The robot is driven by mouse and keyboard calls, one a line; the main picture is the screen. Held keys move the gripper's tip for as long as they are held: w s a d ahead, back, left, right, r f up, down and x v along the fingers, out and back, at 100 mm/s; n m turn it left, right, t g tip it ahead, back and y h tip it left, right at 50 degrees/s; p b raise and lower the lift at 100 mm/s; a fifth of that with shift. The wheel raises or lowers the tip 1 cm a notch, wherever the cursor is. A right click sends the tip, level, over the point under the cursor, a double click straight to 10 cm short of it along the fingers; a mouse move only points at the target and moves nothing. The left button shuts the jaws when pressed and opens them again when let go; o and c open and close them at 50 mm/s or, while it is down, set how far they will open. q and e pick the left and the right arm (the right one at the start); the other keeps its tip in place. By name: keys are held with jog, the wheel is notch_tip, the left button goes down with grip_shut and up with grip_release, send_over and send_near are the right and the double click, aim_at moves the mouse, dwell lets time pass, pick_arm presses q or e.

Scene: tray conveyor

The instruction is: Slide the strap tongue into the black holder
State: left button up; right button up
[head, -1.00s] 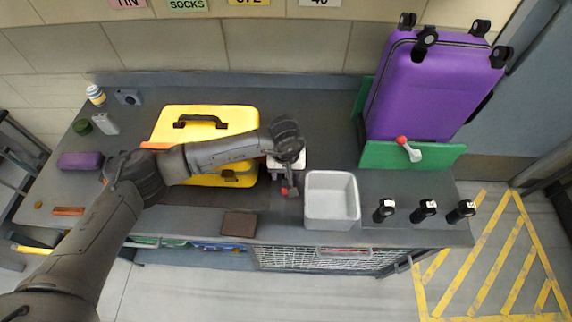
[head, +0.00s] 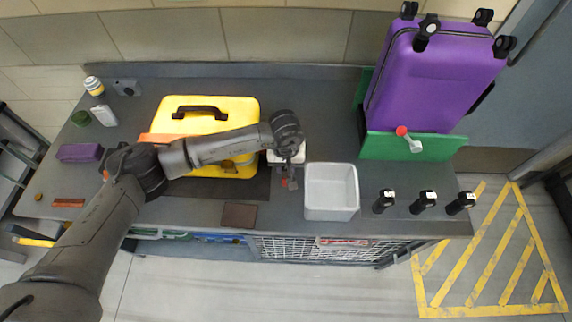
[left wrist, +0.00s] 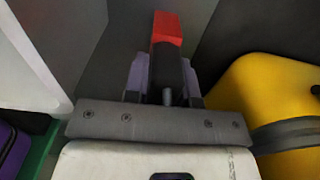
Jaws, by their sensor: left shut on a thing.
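My left gripper (head: 289,182) is low over the table between the yellow case and the grey-white bin. In the left wrist view its fingers (left wrist: 165,80) are shut on a dark, rounded piece with a red end (left wrist: 167,30). Whether this piece is the strap tongue cannot be told. In the head view the arm partly hides it. An orange strip (head: 155,138) shows at the left edge of the yellow case (head: 240,108). Several small black items with pale tops, such as this one (head: 384,202), stand right of the bin; which thing is the black holder is unclear. My right gripper is not in view.
The bin (head: 331,213) looks empty and stands just right of the gripper. A purple suitcase (head: 430,75) rises behind a green board (head: 380,148) at the right. A brown flat piece (head: 239,215) lies near the front edge. Small objects fill the left end.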

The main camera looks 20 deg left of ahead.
pick_arm(q)
jog(key=shift+c, duration=0.7)
jog(key=o, duration=0.9)
jog(key=shift+o, duration=0.2)
notch_tip(320, 180, up, 14)
jog(key=p, duration=0.1)
jog(key=shift+p, duration=0.35)
